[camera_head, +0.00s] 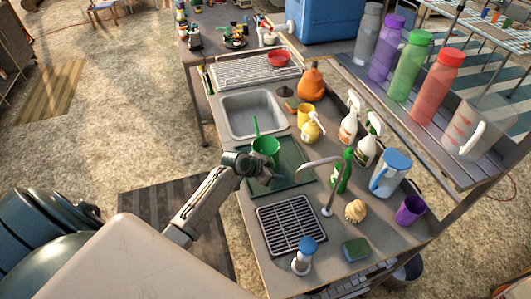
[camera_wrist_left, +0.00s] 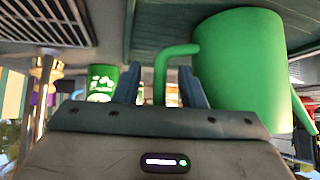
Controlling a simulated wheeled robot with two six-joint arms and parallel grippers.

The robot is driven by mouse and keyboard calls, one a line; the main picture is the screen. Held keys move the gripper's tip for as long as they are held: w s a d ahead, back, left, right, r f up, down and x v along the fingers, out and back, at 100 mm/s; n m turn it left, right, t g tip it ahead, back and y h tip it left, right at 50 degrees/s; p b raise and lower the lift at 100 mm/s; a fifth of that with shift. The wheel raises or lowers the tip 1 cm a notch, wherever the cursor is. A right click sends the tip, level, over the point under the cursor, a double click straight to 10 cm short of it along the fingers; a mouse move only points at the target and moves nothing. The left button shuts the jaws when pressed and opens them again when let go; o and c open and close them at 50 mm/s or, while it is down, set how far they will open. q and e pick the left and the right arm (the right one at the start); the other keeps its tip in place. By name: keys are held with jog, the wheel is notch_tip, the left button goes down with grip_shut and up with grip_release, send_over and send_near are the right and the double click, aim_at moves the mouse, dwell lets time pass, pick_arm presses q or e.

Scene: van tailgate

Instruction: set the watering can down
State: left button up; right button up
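The green watering can (camera_head: 265,147) is upright at the dark green tray (camera_head: 290,179), at the tray's edge nearest the sink, with its spout pointing up and left. My left gripper (camera_head: 264,171) is at the handle side of the can. In the left wrist view, the can's green body (camera_wrist_left: 240,65) fills the right side, and its handle passes between the two fingers (camera_wrist_left: 160,88). Gaps show on both sides of the handle, so the fingers are open around it. The can's underside is hidden. My right gripper is not in view.
The sink basin (camera_head: 252,114) lies beyond the can. A yellow cup (camera_head: 306,114), a yellow spray bottle (camera_head: 312,130) and a green bottle (camera_head: 342,173) stand to the right. The tap (camera_head: 328,190) arches over the tray's right side. A black drain grid (camera_head: 291,224) lies nearer.

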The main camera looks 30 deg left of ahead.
pick_arm(q)
jog(key=shift+w+f, duration=0.1)
grip_shut()
dwell(0.4)
